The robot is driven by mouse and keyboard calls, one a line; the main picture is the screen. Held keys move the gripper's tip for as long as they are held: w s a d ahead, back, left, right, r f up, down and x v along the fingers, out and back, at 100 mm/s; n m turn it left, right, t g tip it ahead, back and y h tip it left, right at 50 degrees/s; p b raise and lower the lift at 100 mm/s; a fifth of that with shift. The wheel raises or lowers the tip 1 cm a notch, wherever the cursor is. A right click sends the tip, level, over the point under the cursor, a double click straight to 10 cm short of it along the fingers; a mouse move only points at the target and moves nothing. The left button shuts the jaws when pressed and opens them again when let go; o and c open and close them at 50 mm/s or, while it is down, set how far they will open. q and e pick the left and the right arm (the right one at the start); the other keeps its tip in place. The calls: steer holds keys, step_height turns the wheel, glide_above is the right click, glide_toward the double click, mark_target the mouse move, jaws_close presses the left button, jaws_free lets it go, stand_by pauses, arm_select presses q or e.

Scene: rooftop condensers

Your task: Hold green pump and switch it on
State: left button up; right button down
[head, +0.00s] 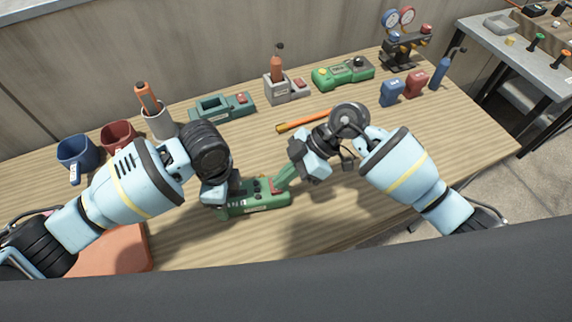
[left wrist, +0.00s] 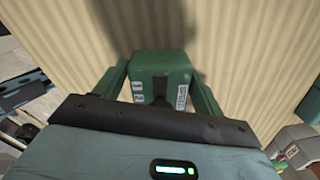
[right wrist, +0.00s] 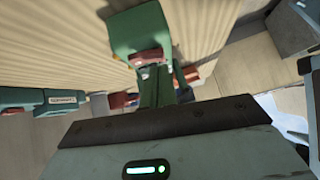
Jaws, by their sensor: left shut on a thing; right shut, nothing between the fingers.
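The green pump (head: 258,203) lies near the front middle of the wooden table, with a red switch (head: 276,187) on its top. My left gripper (left wrist: 158,70) is shut on the pump's end; its two green fingers lie on either side of the pump body (left wrist: 160,62) in the left wrist view. In the head view my left wrist partly hides this grip. My right gripper (head: 279,182) is shut and empty, its tips at the red switch. In the right wrist view the closed fingers reach the red switch (right wrist: 146,57) on the pump (right wrist: 142,28); I cannot tell if they touch.
Behind stand a teal device (head: 222,106), a grey holder (head: 286,90), a light green device (head: 343,73) and a gauge set (head: 404,50). Blue (head: 78,152) and red (head: 117,136) mugs are at left. An orange marker (head: 303,122) lies behind my right gripper. The front right of the table is clear.

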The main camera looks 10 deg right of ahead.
steer(key=shift+f, duration=0.25)
steer(key=shift+s+f, duration=0.2)
steer(key=shift+f, duration=0.15)
steer(key=shift+w, duration=0.15)
steer(key=shift+w+r, duration=0.25)
steer(key=shift+w, duration=0.45)
steer(key=shift+r, duration=0.1)
